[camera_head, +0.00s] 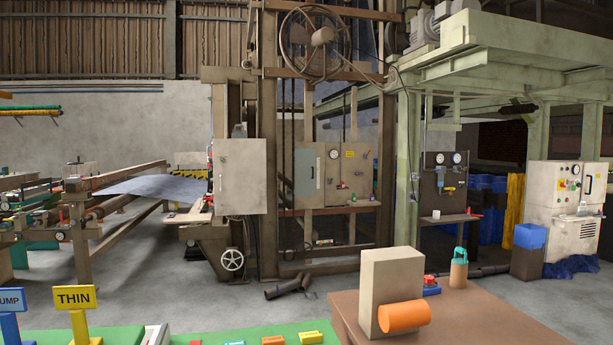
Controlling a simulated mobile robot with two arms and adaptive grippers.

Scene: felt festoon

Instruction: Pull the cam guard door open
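No part in view is labelled as the cam guard door, so I cannot tell for sure which one it is. A light grey box-like cover (240,176) with small latches at its left edge hangs on the brown machine frame, and its front looks shut. Right of it, a wider grey cabinet (333,178) carries a darker door panel (308,177) with a handle, which also looks shut. Neither of my grippers shows in the head view.
A brown table (465,307) at the front right bears a beige block (391,283) and an orange cylinder (404,316). A green surface (285,333) with small coloured blocks and a yellow THIN sign (75,298) stand at the front. Dark pipes (287,287) lie on the floor.

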